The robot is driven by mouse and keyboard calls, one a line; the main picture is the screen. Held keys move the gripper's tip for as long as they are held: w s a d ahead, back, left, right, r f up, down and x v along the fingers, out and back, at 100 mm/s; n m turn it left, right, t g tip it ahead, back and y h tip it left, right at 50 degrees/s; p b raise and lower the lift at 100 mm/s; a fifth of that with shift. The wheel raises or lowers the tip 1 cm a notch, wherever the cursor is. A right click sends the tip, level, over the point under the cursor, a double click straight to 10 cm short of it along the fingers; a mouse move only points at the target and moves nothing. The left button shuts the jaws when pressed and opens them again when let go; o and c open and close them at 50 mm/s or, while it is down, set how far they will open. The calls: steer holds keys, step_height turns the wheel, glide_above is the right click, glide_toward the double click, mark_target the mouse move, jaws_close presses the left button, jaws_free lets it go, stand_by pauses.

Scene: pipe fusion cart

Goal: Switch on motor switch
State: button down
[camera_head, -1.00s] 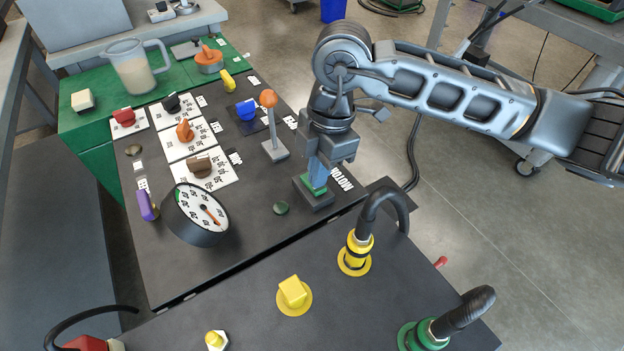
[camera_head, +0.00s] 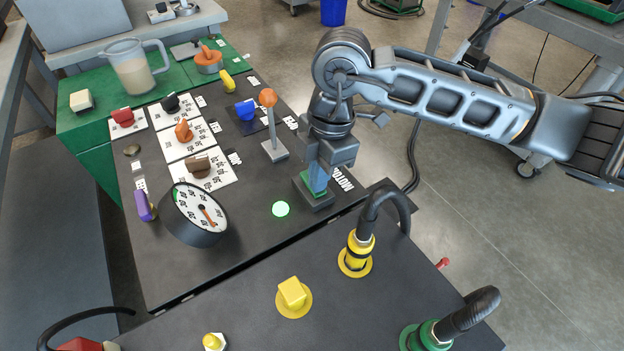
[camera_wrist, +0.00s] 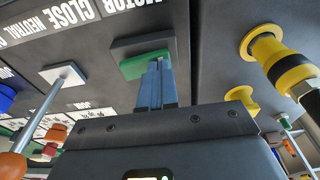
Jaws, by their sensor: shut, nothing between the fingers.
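The motor switch is a green rocker (camera_head: 306,183) in a dark square base (camera_head: 318,202), beside the white MOTOR lettering on the black panel. My gripper (camera_head: 318,187) points down onto it with its blue fingers shut and nothing between them. In the wrist view the fingertips (camera_wrist: 156,66) touch or nearly touch the green rocker (camera_wrist: 143,66), and they hide part of it. The round indicator lamp (camera_head: 280,209) to the left of the switch glows bright green.
A lever with an orange knob (camera_head: 268,98) stands close to the left of my gripper. A dial gauge (camera_head: 193,214) rises from the panel at left. A yellow connector with a black hose (camera_head: 357,252) stands at front right.

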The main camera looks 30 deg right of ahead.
steer(key=shift+r, duration=0.15)
step_height(320, 180, up, 7)
steer(key=p, duration=0.5)
steer(key=shift+f, duration=0.2)
stand_by(0.5)
